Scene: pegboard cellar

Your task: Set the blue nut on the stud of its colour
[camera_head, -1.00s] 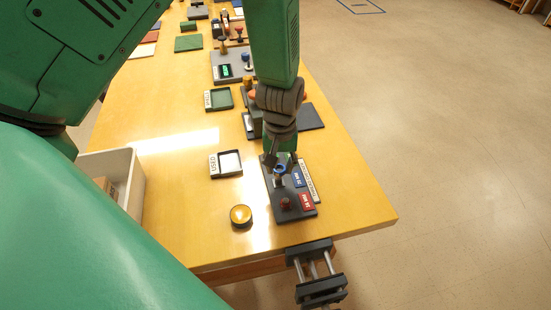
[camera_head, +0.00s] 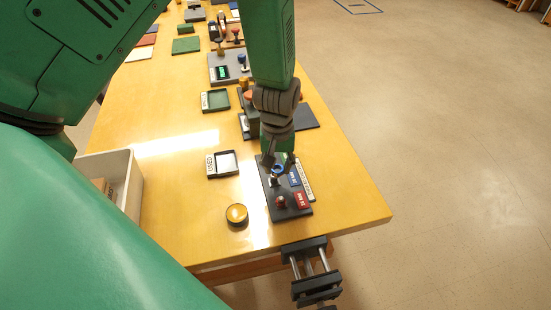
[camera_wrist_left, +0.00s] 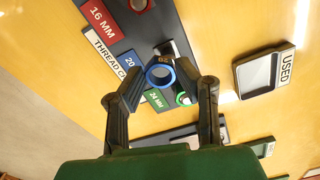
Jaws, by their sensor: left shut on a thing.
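The blue nut (camera_wrist_left: 160,73) is a ring held between the fingertips of my left gripper (camera_wrist_left: 161,72) in the wrist view. In the head view the blue nut (camera_head: 280,168) is over the dark thread checker board (camera_head: 268,200), with my left gripper (camera_head: 278,162) pointing down above it. The board has a red 16 MM label (camera_wrist_left: 104,19), a blue 20 label (camera_wrist_left: 130,63) and a green 24 MM label (camera_wrist_left: 157,98). The blue-labelled stud is largely hidden by the nut and fingers; I cannot tell whether they touch. My right gripper is not in view.
A red stud (camera_head: 281,202) stands at the board's near end. A vise (camera_head: 315,285) is at the table's front edge. A white bin (camera_head: 135,185) is at left.

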